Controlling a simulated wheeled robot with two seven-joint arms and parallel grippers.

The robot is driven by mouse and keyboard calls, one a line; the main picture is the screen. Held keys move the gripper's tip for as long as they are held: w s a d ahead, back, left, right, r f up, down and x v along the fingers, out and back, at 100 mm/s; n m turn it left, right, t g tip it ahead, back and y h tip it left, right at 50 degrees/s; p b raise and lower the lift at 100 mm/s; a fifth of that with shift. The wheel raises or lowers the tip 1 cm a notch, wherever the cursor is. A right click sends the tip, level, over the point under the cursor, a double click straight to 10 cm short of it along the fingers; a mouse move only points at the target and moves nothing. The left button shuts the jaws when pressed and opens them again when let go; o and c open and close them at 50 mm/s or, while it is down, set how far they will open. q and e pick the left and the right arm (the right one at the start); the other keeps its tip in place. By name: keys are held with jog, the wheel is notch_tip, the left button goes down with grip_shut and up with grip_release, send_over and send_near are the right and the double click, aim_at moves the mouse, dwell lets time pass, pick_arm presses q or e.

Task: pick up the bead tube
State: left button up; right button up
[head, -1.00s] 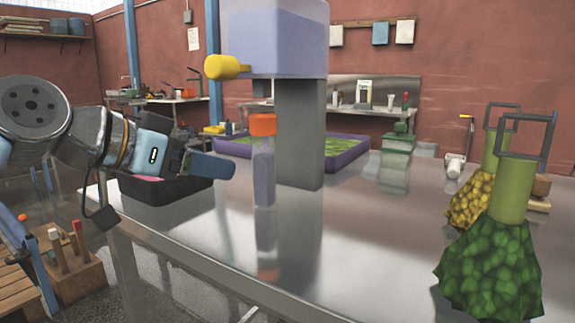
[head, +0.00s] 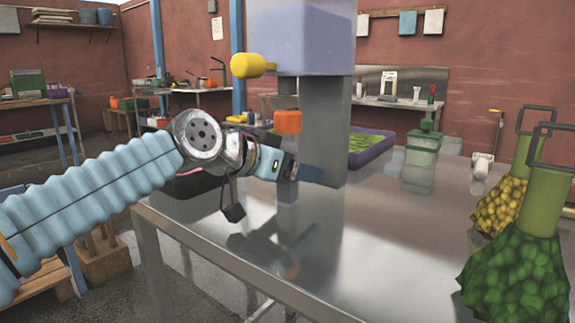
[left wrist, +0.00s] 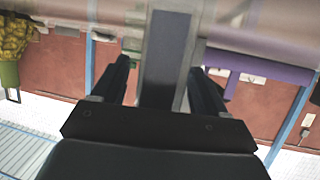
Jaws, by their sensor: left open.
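The bead tube (head: 287,121) has an orange cap and stands upright on the metal table (head: 370,245), in front of the filler's grey column. Below the cap, my left gripper hides much of its clear body in the head view. My left gripper (head: 303,172) is at the tube's body, below the cap, pointing right. In the left wrist view, which is upside down, its two dark fingers (left wrist: 160,85) are apart. A translucent upright body with a grey core (left wrist: 167,50), seemingly the tube, shows between them. I cannot tell whether the fingers touch it. My right gripper is not in view.
The filler's hopper (head: 300,35) with a yellow knob (head: 252,65) overhangs the tube. Its grey column (head: 324,130) stands close behind. A purple tray (head: 372,147) is at the back. Green (head: 515,285) and yellow (head: 498,205) bags stand right. The table's middle is clear.

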pick_arm(q)
jog(key=c, duration=1.3)
